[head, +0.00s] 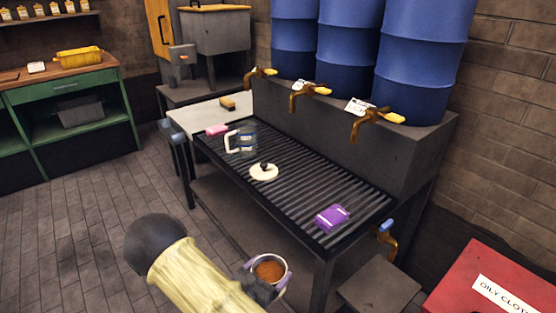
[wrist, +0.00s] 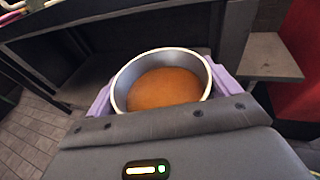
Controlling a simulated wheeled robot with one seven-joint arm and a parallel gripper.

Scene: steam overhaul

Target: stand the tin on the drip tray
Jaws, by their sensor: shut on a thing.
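The tin is a round, open metal tin (head: 269,270) with orange-brown contents, and it looks upright. My gripper (head: 266,283) is shut on it, with purple finger pads on both sides of the tin. In the wrist view the tin (wrist: 163,82) fills the space between the pads (wrist: 160,95). The drip tray (head: 290,185) is the dark ribbed grate on the bench below the taps. In the head view the tin is in front of the bench's near edge, apart from the tray.
On the tray are a purple packet (head: 332,217), a cream lid with a dark knob (head: 263,172), a clear jug with a white handle (head: 242,142) and a pink block (head: 217,130). Brass taps (head: 305,92) overhang its back. A red bin (head: 500,280) stands right. The tray's middle right is bare.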

